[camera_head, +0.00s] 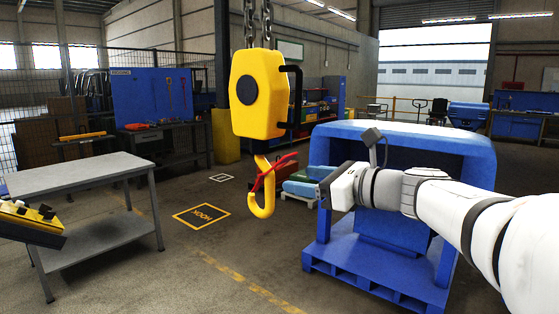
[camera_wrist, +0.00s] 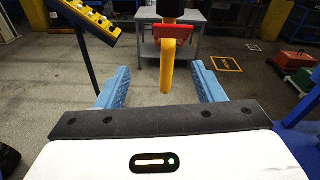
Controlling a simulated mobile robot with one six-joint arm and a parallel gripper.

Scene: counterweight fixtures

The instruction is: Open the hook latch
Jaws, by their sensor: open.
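A yellow hook block (camera_head: 262,95) hangs from chains in the head view, with a black handle on its right side. Its yellow hook (camera_head: 262,203) hangs below, and a red latch (camera_head: 277,171) crosses the hook's mouth, slanting up to the right. My gripper (camera_head: 299,181) is just right of the hook, pointing left at about latch height. In the wrist view its light blue fingers (camera_wrist: 161,86) are wide apart and empty. The hook (camera_wrist: 168,68) shows in the gap between them, and the red latch (camera_wrist: 180,32) lies above, beyond the fingertips. Exact depth to the hook is unclear.
A grey table (camera_head: 85,172) stands at the left, with a yellow-and-black panel (camera_head: 32,218) in front. A blue frame (camera_head: 400,138) stands behind my arm. A marked floor square (camera_head: 202,215) lies behind the hook.

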